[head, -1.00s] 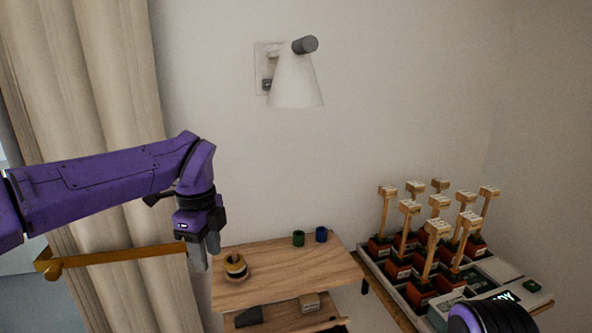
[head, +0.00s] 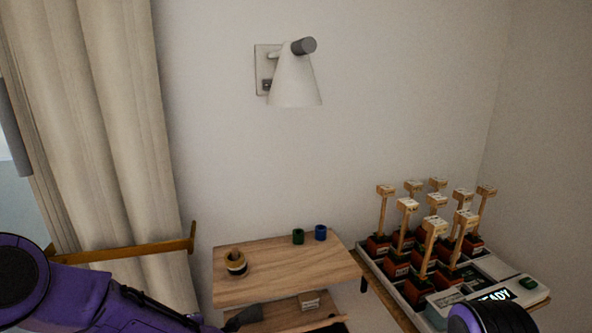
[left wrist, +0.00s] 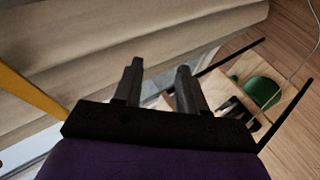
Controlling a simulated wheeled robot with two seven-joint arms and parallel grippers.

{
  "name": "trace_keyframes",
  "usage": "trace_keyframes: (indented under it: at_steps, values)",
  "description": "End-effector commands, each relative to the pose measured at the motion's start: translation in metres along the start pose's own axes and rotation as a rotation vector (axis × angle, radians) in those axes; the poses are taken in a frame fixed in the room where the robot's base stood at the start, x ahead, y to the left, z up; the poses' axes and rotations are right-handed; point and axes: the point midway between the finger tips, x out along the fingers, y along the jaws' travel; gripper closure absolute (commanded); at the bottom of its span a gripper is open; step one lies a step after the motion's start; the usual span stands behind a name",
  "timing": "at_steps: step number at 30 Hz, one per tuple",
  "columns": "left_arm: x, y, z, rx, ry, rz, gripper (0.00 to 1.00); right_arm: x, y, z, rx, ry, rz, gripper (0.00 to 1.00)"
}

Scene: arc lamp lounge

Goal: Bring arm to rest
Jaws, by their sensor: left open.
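Beyond the fingers are the beige curtain (left wrist: 120,45) and a shelf with a green object (left wrist: 262,92). A purple and black part of my right arm (head: 492,316) shows at the lower right; the right gripper is not in view.
A wooden shelf table (head: 290,268) holds a striped round pot (head: 236,263), a green cup (head: 298,236) and a blue cup (head: 320,232). A tray unit (head: 500,266) with several wooden mallet-like pieces stands right. A brass bar (head: 130,250) crosses the curtain. A wall lamp (head: 295,82) hangs above.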

Motion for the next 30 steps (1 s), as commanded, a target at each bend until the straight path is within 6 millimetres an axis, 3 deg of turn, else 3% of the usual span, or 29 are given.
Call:
trace_keyframes:
  at_steps: [1,6,9,12,15,18,30]
  values:
    - [0.004,-0.051,-0.004,0.254,-0.060,-0.007,0.59,0.001,0.000,0.000,0.000,0.000,0.000,0.57]
    - [-0.014,-0.201,-0.038,0.921,-0.304,-0.078,0.59,0.002,0.000,0.001,0.000,0.000,0.000,0.57]
    - [-0.039,-0.273,-0.074,1.162,-0.435,-0.164,0.59,0.002,0.000,0.001,0.000,0.000,0.000,0.57]
    - [-0.061,-0.322,-0.113,1.289,-0.501,-0.261,0.59,0.003,0.000,0.001,0.000,0.000,0.000,0.57]
    - [-0.072,-0.349,-0.140,1.353,-0.508,-0.337,0.59,0.003,0.000,0.001,0.000,0.000,0.000,0.57]
    - [-0.077,-0.363,-0.146,1.371,-0.522,-0.368,0.59,0.003,0.000,0.001,0.000,0.000,0.000,0.57]
    - [-0.077,-0.363,-0.145,1.366,-0.520,-0.368,0.59,0.003,0.000,0.001,0.000,0.000,0.000,0.57]
